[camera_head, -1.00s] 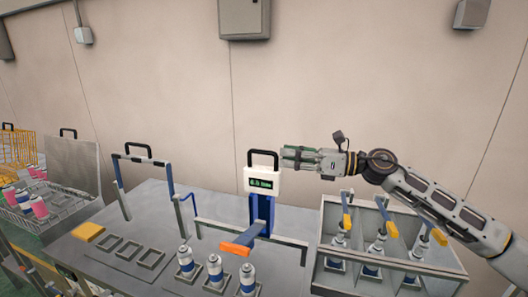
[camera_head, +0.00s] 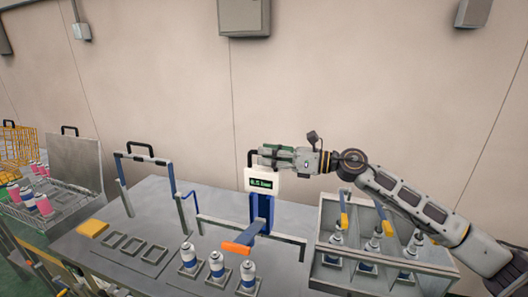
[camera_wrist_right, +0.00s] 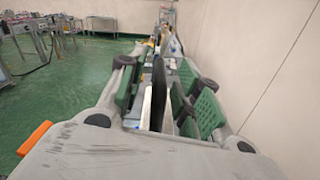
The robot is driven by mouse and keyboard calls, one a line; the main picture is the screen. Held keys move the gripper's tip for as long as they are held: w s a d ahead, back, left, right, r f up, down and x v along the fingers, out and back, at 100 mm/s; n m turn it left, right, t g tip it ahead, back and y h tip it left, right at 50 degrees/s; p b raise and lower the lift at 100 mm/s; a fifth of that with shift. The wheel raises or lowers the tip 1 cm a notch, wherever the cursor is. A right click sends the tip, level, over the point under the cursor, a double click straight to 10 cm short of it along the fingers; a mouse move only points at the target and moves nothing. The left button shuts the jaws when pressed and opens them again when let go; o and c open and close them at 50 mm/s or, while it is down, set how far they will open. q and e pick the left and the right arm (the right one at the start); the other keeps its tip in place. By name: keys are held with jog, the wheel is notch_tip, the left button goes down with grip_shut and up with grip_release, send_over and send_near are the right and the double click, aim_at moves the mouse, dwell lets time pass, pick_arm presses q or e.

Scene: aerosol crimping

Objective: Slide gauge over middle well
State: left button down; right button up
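The gauge (camera_head: 259,184) is a white box with a lit green display and a black loop handle (camera_head: 253,156). It sits on a blue post (camera_head: 262,211) on a cross rail. Three cans stand in square wells in a row; the middle can (camera_head: 217,266) is left of the gauge. My right gripper (camera_head: 272,154) is at the handle, hiding part of it. In the right wrist view, the dark handle (camera_wrist_right: 160,95) shows between the spread green pads, with gaps. My left gripper is out of view.
A divided bin (camera_head: 345,276) with several cans and yellow-handled tools stands right of the rail, under my right arm. A blue-sided frame (camera_head: 145,162) with a black handle and empty square holders (camera_head: 134,249) are to the left. The wall is behind.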

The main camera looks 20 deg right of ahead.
jog(key=shift+x, duration=0.85)
jog(key=shift+c, duration=0.3)
grip_shut()
